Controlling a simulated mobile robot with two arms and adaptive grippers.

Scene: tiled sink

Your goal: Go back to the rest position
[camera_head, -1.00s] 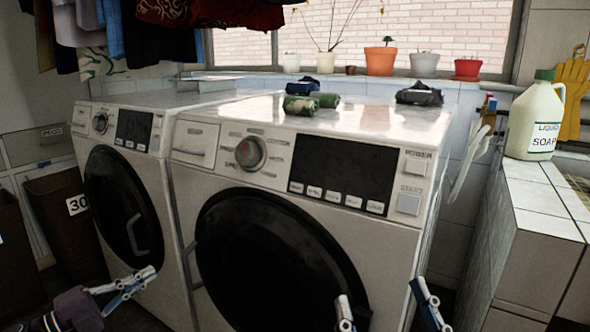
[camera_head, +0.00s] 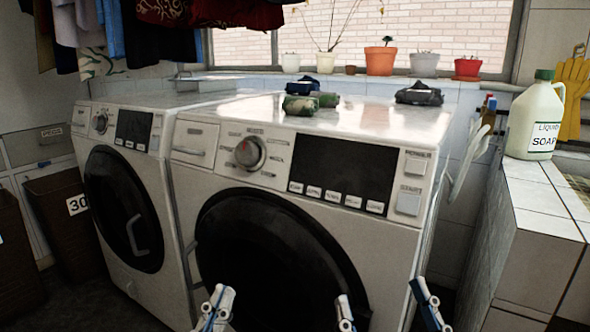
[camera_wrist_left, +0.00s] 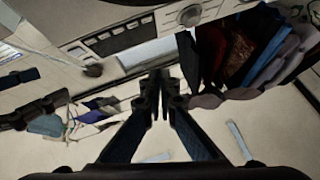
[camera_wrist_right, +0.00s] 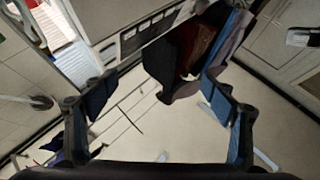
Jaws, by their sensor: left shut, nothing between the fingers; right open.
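My left gripper (camera_head: 216,302) is at the lower edge of the head view, in front of the right washing machine's round door. Its fingers are together and empty, as the left wrist view (camera_wrist_left: 160,88) also shows. My right gripper (camera_head: 388,308) is further right at the lower edge, low in front of the same machine. Its two fingers stand wide apart with nothing between them, and the right wrist view (camera_wrist_right: 158,92) shows the same gap. The arms behind both grippers are mostly out of the head view.
The right washing machine (camera_head: 281,205) and left washing machine (camera_head: 118,190) are close ahead, doors shut. Green rolled items (camera_head: 300,106) and dark cloth (camera_head: 418,96) lie on top. A soap jug (camera_head: 535,125) stands on the tiled counter (camera_head: 540,222) at right. Baskets (camera_head: 70,222) stand at left.

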